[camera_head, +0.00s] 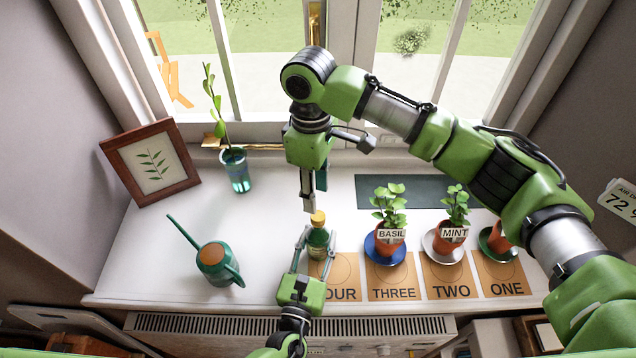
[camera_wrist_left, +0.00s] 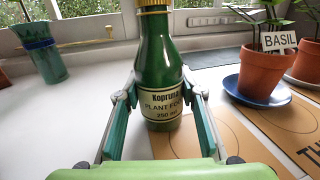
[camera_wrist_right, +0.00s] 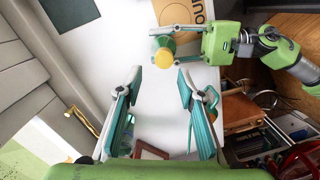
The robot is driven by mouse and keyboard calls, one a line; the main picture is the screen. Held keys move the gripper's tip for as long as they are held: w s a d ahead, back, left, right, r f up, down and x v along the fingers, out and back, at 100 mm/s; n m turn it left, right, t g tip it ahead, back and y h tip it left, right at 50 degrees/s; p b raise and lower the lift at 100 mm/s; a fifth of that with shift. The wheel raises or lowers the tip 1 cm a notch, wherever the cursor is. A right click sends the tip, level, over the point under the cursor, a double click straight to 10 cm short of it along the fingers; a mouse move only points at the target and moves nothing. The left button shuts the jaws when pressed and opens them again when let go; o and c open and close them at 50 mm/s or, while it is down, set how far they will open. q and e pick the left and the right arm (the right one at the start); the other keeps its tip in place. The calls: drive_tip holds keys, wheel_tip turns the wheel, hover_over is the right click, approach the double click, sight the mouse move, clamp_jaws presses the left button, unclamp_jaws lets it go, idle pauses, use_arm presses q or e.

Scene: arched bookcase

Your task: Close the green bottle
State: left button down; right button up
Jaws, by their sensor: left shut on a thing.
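The green bottle (camera_head: 318,240) stands upright on the white sill, with a yellow-gold cap (camera_head: 318,218) at the top of its neck. How tightly the cap sits cannot be seen. In the left wrist view the bottle (camera_wrist_left: 160,75) has a plant food label, and the cap is cut by the top edge. My left gripper (camera_head: 317,243) is shut on the bottle's body, a finger on each side. My right gripper (camera_head: 308,205) points down near the cap. In the right wrist view it is open and empty (camera_wrist_right: 160,80), and the cap (camera_wrist_right: 163,42) shows beyond its fingertips.
A basil pot (camera_head: 389,242) and a mint pot (camera_head: 450,238) stand to the right of the bottle, behind numbered cards. A watering can (camera_head: 215,262) is at left. A glass with a sprig (camera_head: 236,172) and a picture frame (camera_head: 150,165) stand behind it.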

sight(318, 215)
drive_tip(key=n, duration=0.3)
drive_tip(key=shift+r+n, duration=0.3)
drive_tip(key=shift+n, duration=0.1)
drive_tip(key=n, duration=0.5)
drive_tip(key=shift+d+r, duration=0.1)
drive_tip(key=shift+r, duration=0.25)
drive_tip(key=n, duration=0.5)
drive_tip(key=shift+s+d+r, duration=0.1)
drive_tip(key=shift+s+r, duration=0.05)
drive_tip(key=shift+r, duration=0.2)
drive_tip(key=n, duration=0.4)
drive_tip(key=shift+s+r, duration=0.1)
drive_tip(key=shift+r, duration=0.1)
drive_tip(key=shift+s+f, duration=0.2)
drive_tip(key=shift+f, duration=1.8)
drive_tip(key=shift+s+f, duration=0.15)
drive_tip(key=shift+f, duration=1.85)
clamp_jaws()
